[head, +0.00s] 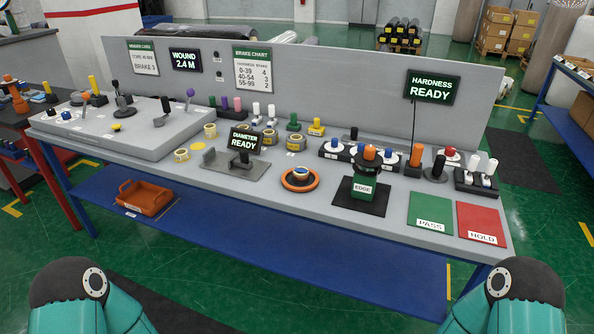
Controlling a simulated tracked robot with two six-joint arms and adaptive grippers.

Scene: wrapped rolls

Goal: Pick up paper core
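No part is plainly labelled as a paper core, and I cannot tell which it is. Short pale-yellow rings stand on the grey table near its middle: one ring (210,131) at the back and another ring (182,155) at the front. A yellow-banded roll (296,141) stands farther right. Small upright cylinders, green, pink and purple, stand in a row along the back panel, with a pink one (237,104) among them. Two teal links of my arms show at the bottom corners, but neither gripper is in view.
The table (330,205) also holds a diameter gauge (243,140), an orange ring dish (300,179), a green EDGE block (364,188), a green PASS mat (430,212) and a red HOLD mat (480,222). An orange bin (145,197) sits on the blue lower shelf.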

